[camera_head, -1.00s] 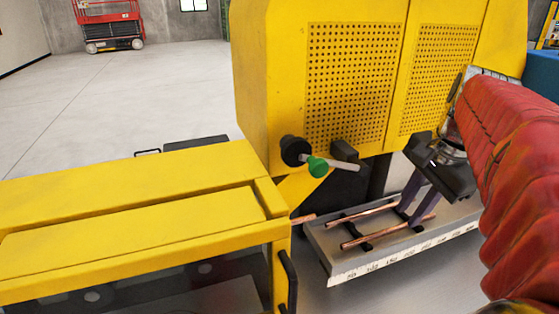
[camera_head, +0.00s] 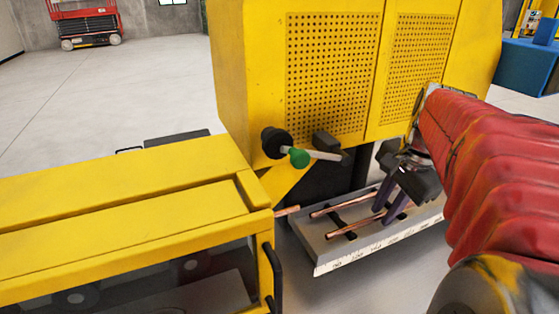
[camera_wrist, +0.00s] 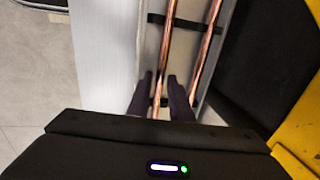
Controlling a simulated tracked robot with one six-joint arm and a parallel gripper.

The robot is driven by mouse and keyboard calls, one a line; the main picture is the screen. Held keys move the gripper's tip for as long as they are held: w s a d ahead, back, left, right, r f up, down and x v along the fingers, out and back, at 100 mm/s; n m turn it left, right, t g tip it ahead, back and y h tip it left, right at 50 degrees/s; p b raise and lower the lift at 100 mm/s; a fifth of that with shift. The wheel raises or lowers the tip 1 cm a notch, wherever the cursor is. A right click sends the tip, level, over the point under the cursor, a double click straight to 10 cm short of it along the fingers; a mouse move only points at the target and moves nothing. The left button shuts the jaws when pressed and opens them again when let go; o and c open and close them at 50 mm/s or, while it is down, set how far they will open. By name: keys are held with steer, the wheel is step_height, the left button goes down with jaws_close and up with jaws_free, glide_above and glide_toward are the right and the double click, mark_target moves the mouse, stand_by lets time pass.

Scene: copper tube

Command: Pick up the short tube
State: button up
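Two copper tubes lie side by side on black supports across a grey tray (camera_head: 318,262): a rear tube (camera_head: 340,205) and a front tube (camera_head: 350,229), nearest the ruler edge. In the wrist view the front tube (camera_wrist: 167,40) is on the left and the rear tube (camera_wrist: 207,60) on the right. I cannot tell which is shorter, as their far ends are hidden or out of frame. My gripper (camera_head: 384,212) points down at the tray. Its dark fingers are open; in the wrist view they stand apart (camera_wrist: 160,92), on either side of the front tube.
The yellow machine (camera_head: 330,80) with perforated panels rises behind the tray. A black knob with a green-collared rod (camera_head: 299,157) juts out above it. A copper end (camera_head: 287,211) shows left of the tray. A yellow cabinet (camera_head: 120,210) stands at left. Open floor (camera_head: 110,90) lies behind.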

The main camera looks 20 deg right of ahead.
jaws_close()
steer(key=w+v, duration=0.2)
steer(key=v, duration=0.7)
steer(key=shift+r, duration=0.6)
